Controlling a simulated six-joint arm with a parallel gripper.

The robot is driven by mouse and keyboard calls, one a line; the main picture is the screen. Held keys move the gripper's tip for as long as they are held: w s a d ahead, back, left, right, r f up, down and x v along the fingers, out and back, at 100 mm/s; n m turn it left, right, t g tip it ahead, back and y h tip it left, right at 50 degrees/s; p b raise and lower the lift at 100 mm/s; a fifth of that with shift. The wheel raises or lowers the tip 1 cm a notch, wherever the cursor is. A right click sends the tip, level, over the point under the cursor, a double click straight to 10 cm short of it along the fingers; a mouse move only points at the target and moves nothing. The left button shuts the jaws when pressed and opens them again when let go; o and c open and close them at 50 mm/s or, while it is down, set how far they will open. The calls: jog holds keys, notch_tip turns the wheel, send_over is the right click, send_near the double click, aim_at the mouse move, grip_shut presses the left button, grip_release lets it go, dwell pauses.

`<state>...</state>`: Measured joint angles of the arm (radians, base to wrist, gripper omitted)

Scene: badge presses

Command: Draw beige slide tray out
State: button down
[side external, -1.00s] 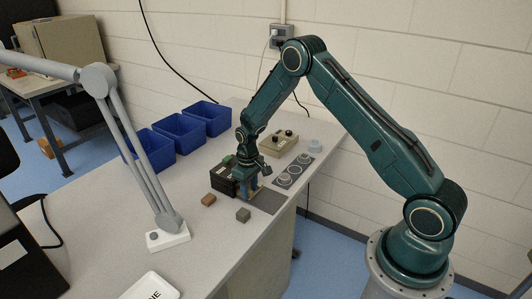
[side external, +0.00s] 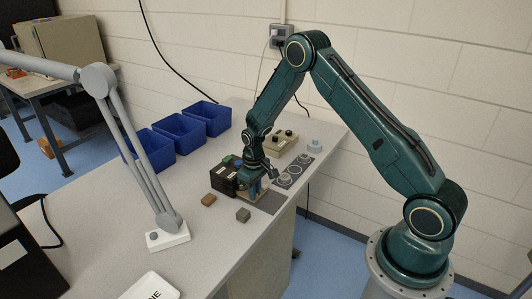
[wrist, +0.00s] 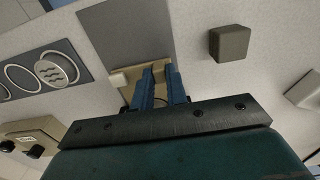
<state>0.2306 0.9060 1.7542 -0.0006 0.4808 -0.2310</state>
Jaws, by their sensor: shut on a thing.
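The beige slide tray (wrist: 122,82) shows in the wrist view, partly hidden behind my gripper's blue fingers. My gripper (wrist: 159,72) is shut on the tray's beige part, next to the edge of a dark grey mat (wrist: 127,30). In the side external view my gripper (side external: 259,190) is low over the table, just right of the black press (side external: 223,182). The press has a green and a blue part on top. The tray is mostly hidden there by the gripper.
A dark grey block (side external: 243,215) and a brown block (side external: 208,200) lie in front. A dark plate with round pieces (side external: 292,173) and a beige knob box (side external: 281,144) stand behind. Blue bins (side external: 180,133) line the back; a lamp base (side external: 168,236) stands left. The mat (side external: 269,203) looks clear.

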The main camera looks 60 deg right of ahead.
jog(key=shift+s, duration=3.95)
jog(key=c, duration=1.5)
grip_release()
jog(key=shift+s, duration=0.1)
jog(key=shift+o, duration=0.5)
jog(key=shift+w+r, duration=0.1)
jog(key=shift+w, duration=0.1)
jog(key=shift+r, duration=0.35)
notch_tip(320, 180, up, 13)
jog(key=shift+r, duration=0.1)
